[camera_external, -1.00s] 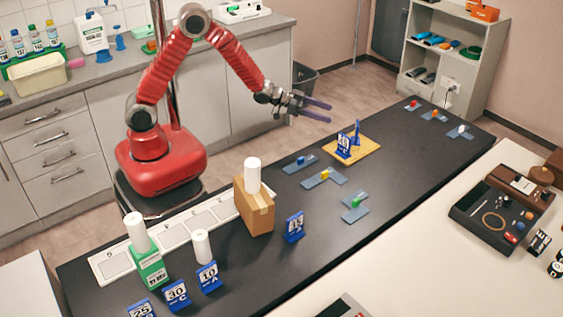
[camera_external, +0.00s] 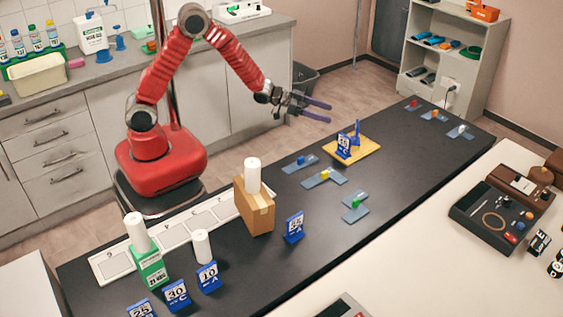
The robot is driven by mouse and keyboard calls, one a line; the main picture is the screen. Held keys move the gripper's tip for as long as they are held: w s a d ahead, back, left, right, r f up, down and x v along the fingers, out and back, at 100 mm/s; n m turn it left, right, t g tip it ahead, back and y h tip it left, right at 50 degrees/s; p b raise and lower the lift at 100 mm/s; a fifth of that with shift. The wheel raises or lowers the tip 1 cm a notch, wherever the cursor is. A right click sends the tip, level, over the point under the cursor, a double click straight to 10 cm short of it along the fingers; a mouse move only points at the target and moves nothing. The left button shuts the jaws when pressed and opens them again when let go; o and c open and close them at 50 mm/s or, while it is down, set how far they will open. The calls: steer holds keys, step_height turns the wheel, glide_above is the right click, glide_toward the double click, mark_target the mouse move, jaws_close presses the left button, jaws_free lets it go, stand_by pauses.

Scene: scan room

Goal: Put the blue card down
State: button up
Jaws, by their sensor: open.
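My gripper (camera_external: 308,108) is open and empty, held in the air above the far side of the black bench. A blue card (camera_external: 344,146) with a white printed face stands upright on a small wooden board (camera_external: 372,148), against a blue stand (camera_external: 357,135). My gripper is to the left of this card and above it, apart from it. Other blue cards stand on the bench: one (camera_external: 294,227) right of the cardboard box, and several at the front left, such as the one marked 10 (camera_external: 208,276) and the one marked 30 (camera_external: 176,295).
A cardboard box (camera_external: 257,212) and a green box (camera_external: 152,268) each carry a white cylinder; another white cylinder (camera_external: 202,246) stands between them. A white strip of marked squares (camera_external: 172,236) lies along the bench edge. Small coloured blocks sit on grey plates, such as the yellow one (camera_external: 325,174).

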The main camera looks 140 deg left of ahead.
steer(key=w+d+r+m+g+h, duration=0.1)
steer(key=w+d+r, duration=0.3)
steer(key=d, duration=0.6)
steer(key=w+d+r+m+h, duration=0.25)
steer(key=d+r, duration=0.25)
steer(key=d, duration=0.6)
steer(key=w+d+r+g+h, duration=0.1)
steer(key=w+d+r, duration=0.3)
steer(key=d, duration=0.6)
steer(key=s+d+m+g+h, duration=0.1)
steer(key=s+d, duration=0.4)
steer(key=d, duration=0.5)
steer(key=s+d+m+g+h, duration=0.1)
steer(key=s+d+m+h, duration=0.1)
steer(key=s+d, duration=0.4)
steer(key=s+d+m+h, duration=0.2)
steer(key=s+d, duration=0.4)
steer(key=d, duration=0.8)
steer(key=shift+d+r+g+h, duration=0.35)
steer(key=shift+r+g+h, duration=0.05)
steer(key=shift+r+h, duration=0.05)
steer(key=shift+s+m, duration=0.1)
steer(key=shift+m, duration=0.15)
